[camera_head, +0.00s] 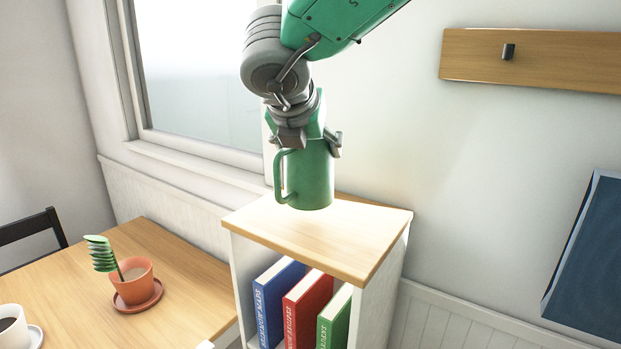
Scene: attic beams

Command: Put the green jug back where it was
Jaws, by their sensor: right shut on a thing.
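The green jug (311,178) is upright, with its handle on the left side. My right gripper (309,140) comes down from above and is shut on the upper part of the jug. The jug appears just above or on the wooden top of a small white bookshelf (373,222); I cannot tell whether its base touches the wood. The jug's rim is partly hidden by the gripper. My left gripper is not in view.
Blue, red and green books (307,307) stand inside the shelf. A wooden table (183,268) at left holds a potted plant (134,285) and a coffee cup (12,325). A wall rail with a peg (540,60) is at upper right. The shelf top around the jug is clear.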

